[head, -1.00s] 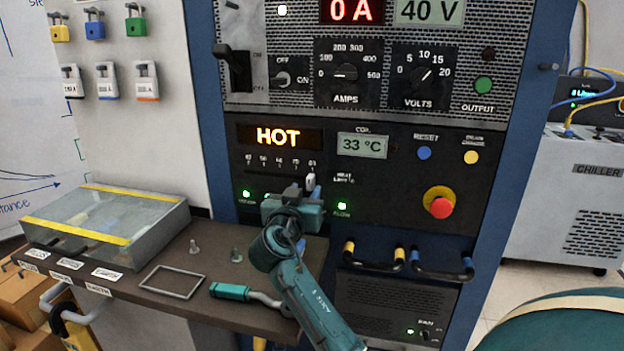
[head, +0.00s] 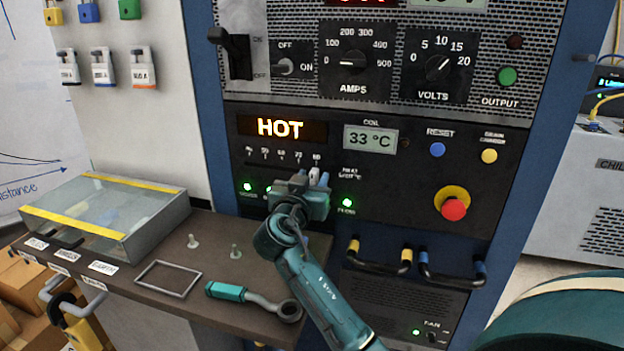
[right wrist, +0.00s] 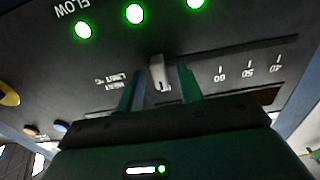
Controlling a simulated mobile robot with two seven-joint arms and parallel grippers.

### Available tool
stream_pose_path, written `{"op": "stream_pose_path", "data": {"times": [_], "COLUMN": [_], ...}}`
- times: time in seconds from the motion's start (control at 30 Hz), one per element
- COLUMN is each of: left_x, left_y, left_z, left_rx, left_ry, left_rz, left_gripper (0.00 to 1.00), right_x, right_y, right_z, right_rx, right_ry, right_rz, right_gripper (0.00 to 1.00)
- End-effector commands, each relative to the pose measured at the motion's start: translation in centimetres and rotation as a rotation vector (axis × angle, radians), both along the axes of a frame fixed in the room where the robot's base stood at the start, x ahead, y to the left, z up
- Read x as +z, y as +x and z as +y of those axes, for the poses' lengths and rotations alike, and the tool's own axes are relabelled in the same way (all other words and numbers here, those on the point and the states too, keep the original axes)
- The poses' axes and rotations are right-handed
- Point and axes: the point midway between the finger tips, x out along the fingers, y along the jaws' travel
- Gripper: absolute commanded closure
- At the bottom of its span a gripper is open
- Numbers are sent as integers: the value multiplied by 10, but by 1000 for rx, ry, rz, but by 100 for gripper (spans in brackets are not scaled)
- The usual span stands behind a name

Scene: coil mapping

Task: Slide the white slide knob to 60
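The white slide knob (head: 314,174) sits at the right end of its scale, under the 80 mark, on the black panel below the lit HOT display. It stands upright in the right wrist view (right wrist: 157,73), where the scale appears upside down. My right gripper (head: 316,182) is at the panel just below the knob. In the right wrist view its two fingers (right wrist: 161,80) stand on either side of the knob, open, with a visible gap on the right side. The 60 mark (head: 282,155) is left of the knob. My left gripper is not in view.
Green indicator lights (head: 248,187) flank the slider area. A red emergency button (head: 453,208) is to the right, with two handles (head: 380,257) lower down. A brown shelf (head: 222,262) below holds a clear-lidded box (head: 105,215), a wrench (head: 255,297) and small bolts.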

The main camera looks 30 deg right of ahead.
Motion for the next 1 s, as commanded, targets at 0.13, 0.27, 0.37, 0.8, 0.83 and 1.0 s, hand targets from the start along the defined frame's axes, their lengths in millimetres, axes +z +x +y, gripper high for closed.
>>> {"op": "stream_pose_path", "data": {"times": [0.13,0.27,0.37,0.8,0.83,1.0], "left_x": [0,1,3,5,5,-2], "left_y": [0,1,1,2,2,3], "left_z": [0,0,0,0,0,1], "left_rx": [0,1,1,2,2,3], "left_ry": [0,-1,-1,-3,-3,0], "left_rz": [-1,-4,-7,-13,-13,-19], "left_gripper": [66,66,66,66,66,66], "right_x": [0,0,0,0,0,-3], "right_y": [0,0,0,0,0,6], "right_z": [0,0,0,0,0,4], "right_rx": [0,0,0,0,0,0], "right_ry": [0,0,0,0,0,2], "right_rz": [0,0,0,0,0,-2], "right_gripper": [69,79,87,100,100,100]}}
